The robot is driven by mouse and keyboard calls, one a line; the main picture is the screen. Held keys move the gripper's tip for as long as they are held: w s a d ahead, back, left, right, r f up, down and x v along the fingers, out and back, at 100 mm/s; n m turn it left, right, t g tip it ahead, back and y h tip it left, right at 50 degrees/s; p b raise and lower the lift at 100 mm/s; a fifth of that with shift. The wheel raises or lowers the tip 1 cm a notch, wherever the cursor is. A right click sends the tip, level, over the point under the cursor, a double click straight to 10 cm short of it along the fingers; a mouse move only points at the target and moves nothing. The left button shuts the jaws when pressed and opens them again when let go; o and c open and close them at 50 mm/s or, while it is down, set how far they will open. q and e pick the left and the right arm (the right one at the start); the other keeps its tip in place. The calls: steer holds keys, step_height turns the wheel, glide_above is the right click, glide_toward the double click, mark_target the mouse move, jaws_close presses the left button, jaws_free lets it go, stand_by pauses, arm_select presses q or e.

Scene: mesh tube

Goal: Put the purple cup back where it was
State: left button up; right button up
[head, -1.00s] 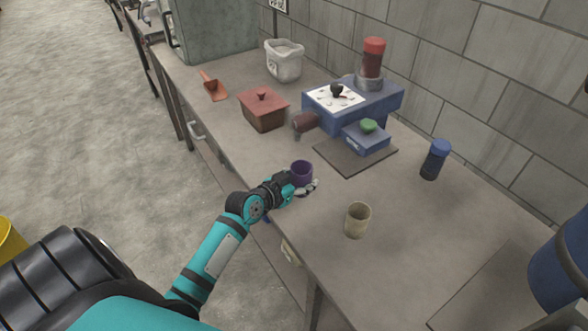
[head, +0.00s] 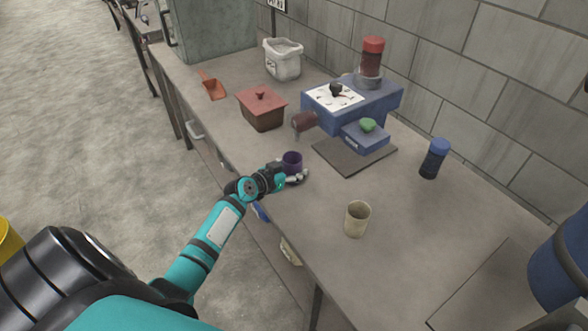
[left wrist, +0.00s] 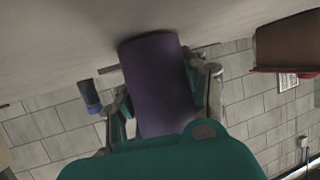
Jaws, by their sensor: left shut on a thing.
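The purple cup (head: 292,160) is upright over the near side of the counter, below the red-brown lidded box. My left gripper (head: 294,177) is shut on it from the side, and the arm reaches in from the lower left. In the left wrist view the purple cup (left wrist: 155,85) fills the middle, between the two fingers (left wrist: 165,95). Its end is close to the grey counter; I cannot tell whether it touches. My right gripper is not in view.
A beige cup (head: 357,220) stands to the right. A blue machine (head: 385,103) and its dark mat (head: 340,160) lie behind. The red-brown box (head: 262,110), an orange scoop (head: 212,87), a blue-capped bottle (head: 433,160) and a large blue container (head: 562,265) also stand around.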

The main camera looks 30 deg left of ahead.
arm_select(q)
steer(key=shift+f+b, duration=0.3)
steer(key=o, duration=1.3)
steer(key=shift+r, duration=0.1)
steer(key=shift+o, duration=0.2)
steer(key=shift+r, duration=0.1)
steer(key=shift+r+p, duration=0.2)
steer(key=shift+p, duration=0.25)
steer(key=b+v, duration=0.1)
steer(key=v, duration=1.1)
steer(key=shift+f, duration=0.1)
